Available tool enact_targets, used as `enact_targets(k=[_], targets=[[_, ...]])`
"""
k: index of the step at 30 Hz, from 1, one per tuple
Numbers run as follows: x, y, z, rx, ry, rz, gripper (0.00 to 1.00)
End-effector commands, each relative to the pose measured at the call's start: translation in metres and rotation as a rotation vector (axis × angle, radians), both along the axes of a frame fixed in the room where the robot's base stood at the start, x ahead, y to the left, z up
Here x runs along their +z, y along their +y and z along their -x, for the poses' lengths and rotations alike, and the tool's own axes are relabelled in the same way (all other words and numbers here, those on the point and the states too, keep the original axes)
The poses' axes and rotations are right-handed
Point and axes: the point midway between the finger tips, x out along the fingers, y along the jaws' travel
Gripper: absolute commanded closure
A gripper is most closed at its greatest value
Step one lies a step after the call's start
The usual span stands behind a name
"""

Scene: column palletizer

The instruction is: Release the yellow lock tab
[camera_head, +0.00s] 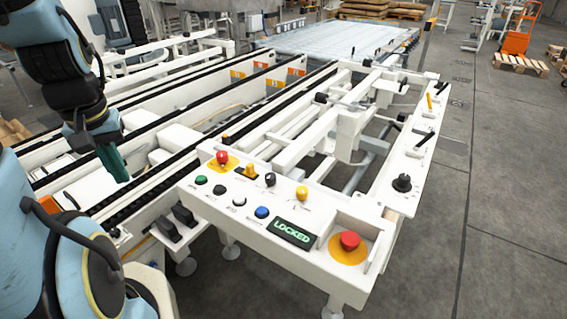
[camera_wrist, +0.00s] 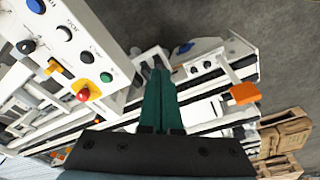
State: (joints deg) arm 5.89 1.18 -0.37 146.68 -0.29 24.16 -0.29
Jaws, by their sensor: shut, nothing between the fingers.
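A small upright yellow tab (camera_head: 250,171), which looks like the lock tab, stands on the white control panel (camera_head: 325,222), between a red button and a black knob. It also shows in the wrist view (camera_wrist: 60,69), at left. A green-lit display (camera_head: 292,232) on the panel reads "LOCKED". My gripper (camera_head: 119,176) has green fingers, shut and empty, hanging over the conveyor rails left of the panel and well apart from the tab. In the wrist view the fingers (camera_wrist: 159,75) lie together, right of the panel.
A red button (camera_head: 222,157) on a yellow plate sits beside the tab. A yellow knob (camera_head: 302,192), green button (camera_head: 201,180), blue button (camera_head: 262,212) and large red stop button (camera_head: 349,241) share the panel. White conveyor rails (camera_head: 160,200) run below my gripper.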

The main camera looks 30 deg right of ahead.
Motion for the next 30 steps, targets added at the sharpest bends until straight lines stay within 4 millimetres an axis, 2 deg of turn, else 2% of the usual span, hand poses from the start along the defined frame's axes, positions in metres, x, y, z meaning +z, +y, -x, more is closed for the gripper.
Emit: enact_targets(k=[10,14,17,22,24,27,30], targets=[[0.0,0.0,-0.001,-0.006,0.001,-0.001,1.0],[0.001,-0.018,-0.01,-0.182,0.01,-0.033,1.0],[0.001,-0.055,-0.025,-0.529,0.029,-0.097,1.0],[-0.005,-0.152,-0.044,-1.345,0.063,-0.247,1.0],[-0.009,-0.194,-0.045,-1.661,0.073,-0.31,1.0],[-0.016,-0.246,-0.038,-2.04,0.086,-0.389,1.0],[-0.021,-0.283,-0.03,-2.301,0.093,-0.451,1.0]])
